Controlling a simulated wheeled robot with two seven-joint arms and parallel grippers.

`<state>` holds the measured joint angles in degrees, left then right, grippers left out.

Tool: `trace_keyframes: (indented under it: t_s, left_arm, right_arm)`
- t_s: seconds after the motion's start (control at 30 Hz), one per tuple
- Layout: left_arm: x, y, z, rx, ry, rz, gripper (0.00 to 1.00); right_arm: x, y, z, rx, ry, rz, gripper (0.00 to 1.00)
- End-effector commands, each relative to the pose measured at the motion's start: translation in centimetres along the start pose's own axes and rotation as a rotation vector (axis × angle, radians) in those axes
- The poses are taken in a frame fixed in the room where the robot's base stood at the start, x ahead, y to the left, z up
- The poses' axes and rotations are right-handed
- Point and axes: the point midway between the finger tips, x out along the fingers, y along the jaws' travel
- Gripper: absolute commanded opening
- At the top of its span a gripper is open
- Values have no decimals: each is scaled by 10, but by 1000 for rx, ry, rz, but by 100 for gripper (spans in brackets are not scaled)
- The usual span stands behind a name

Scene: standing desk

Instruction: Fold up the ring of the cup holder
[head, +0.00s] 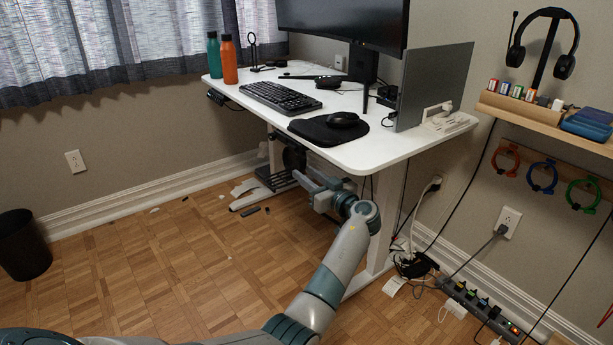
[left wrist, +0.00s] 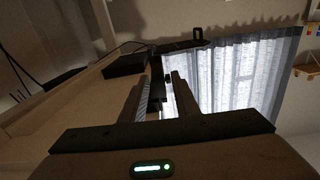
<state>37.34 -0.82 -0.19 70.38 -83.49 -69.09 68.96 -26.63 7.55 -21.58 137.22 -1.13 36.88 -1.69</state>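My left gripper (head: 304,181) is below the front edge of the desk, with its fingers apart and nothing held between them. Its two fingers (left wrist: 157,98) also show apart in the left wrist view. A dark rounded shape (head: 293,155) is under the desk edge just beyond the fingers; I cannot tell whether it is the cup holder's ring. A small black fixture (head: 217,97) hangs under the desk's left end. In the left wrist view a dark block (left wrist: 125,63) and a flat black piece with a small loop (left wrist: 180,47) lie beyond the fingers. My right gripper is not in view.
The white desk (head: 350,157) overhangs my left gripper and carries a keyboard (head: 279,97), a mouse on a black pad and two bottles. A desk leg (head: 381,235) stands right of my wrist. Cables lie at the lower right. The floor to the left is mostly clear.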

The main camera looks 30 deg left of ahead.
Motion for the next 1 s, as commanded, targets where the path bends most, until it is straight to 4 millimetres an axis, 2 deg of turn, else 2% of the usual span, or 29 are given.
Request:
trace_keyframes:
  t_s: [0.33,0.37,0.47,0.77,1.0]
  left_arm:
    - [3,0,0,0,1,0,28]
    - [3,0,-1,0,1,0,23]
    - [3,0,-1,0,1,0,0]
    - [4,-1,-1,5,1,-1,0]
    - [14,-7,-1,59,2,-2,0]
  right_arm:
    - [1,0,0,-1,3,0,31]
    - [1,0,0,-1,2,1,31]
    - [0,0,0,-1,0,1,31]
    - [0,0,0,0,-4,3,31]
    - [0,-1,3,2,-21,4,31]
